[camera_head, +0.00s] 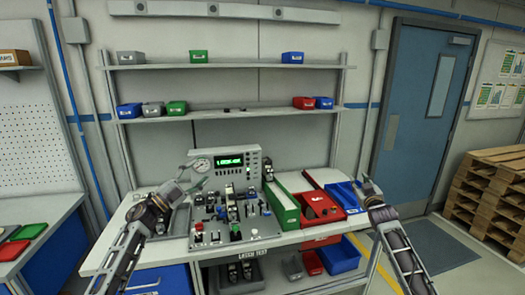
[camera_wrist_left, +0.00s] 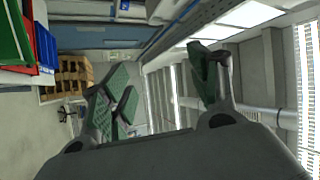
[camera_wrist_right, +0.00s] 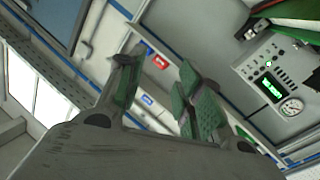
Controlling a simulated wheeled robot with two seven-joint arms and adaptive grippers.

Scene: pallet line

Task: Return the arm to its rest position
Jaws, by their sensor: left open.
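My left gripper (camera_head: 193,178) is raised above the left part of the workbench (camera_head: 120,240), in front of the round pressure gauge. In the left wrist view its green-padded fingers (camera_wrist_left: 160,88) are apart with nothing between them. My right gripper (camera_head: 367,188) is raised at the right end of the bench, beside the blue bin (camera_head: 342,195). In the right wrist view its fingers (camera_wrist_right: 158,90) are also spread and empty. Both arms come in from the front, and neither gripper visibly touches anything.
A test panel (camera_head: 235,220) with a lit green display (camera_head: 230,160) stands on the bench. A green tray (camera_head: 282,207) and a red bin (camera_head: 319,207) sit right of it. Shelves (camera_head: 235,116) with small bins are behind. Stacked pallets (camera_head: 485,190) stand far right.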

